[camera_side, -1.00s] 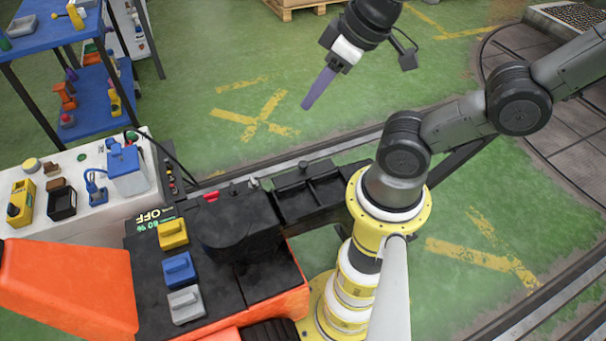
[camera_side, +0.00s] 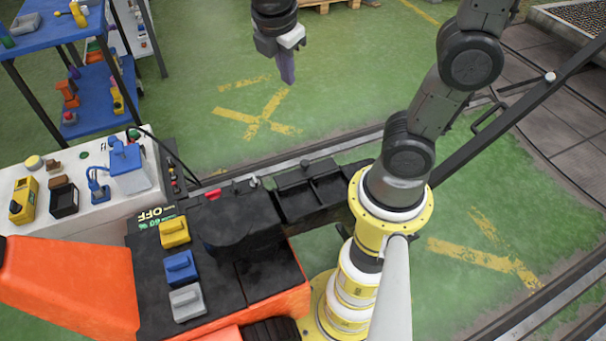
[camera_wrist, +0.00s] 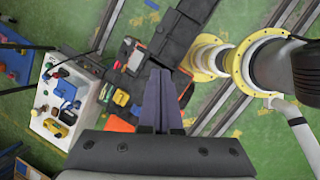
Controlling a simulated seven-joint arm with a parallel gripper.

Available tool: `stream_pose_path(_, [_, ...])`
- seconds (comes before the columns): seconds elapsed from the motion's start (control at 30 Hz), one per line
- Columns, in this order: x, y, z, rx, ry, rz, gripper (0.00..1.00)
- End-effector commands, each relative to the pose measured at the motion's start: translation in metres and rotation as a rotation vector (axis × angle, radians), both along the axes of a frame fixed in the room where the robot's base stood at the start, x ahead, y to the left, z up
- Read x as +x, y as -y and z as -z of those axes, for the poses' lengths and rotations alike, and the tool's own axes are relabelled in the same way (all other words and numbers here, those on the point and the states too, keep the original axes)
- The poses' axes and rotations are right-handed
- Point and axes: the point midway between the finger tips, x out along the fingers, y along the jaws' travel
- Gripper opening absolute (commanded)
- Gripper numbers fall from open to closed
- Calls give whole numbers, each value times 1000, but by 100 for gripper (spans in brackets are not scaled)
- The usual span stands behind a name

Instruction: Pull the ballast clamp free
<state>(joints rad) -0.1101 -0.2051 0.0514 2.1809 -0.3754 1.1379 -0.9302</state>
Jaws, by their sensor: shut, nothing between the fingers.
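My gripper (camera_side: 287,72) is shut and empty, its purple fingers pointing down, high over the green floor in the side view. In the wrist view its fingers (camera_wrist: 158,105) lie together in the middle. On the black deck of the orange vehicle are a yellow block (camera_side: 174,233), a blue block (camera_side: 180,267) and a grey block (camera_side: 186,301), each with a raised handle. A small red piece (camera_side: 212,194) lies at the deck's far edge. I cannot tell which thing is the ballast clamp. My gripper is well apart from all of them.
A white bench (camera_side: 80,203) at the left carries a blue vise-like tool (camera_side: 97,184), a yellow device (camera_side: 23,200) and a black box (camera_side: 64,199). A blue shelf rack (camera_side: 97,97) stands behind it. A black tray (camera_side: 312,190) adjoins the deck. The floor below my gripper is clear.

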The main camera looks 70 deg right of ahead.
Motion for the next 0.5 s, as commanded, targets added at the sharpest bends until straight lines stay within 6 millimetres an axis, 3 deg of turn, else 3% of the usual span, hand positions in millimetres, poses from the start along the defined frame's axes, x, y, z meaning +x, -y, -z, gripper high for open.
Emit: stream_pose_path(0.5, [72, -10, 88, -220, -556, -502, 0])
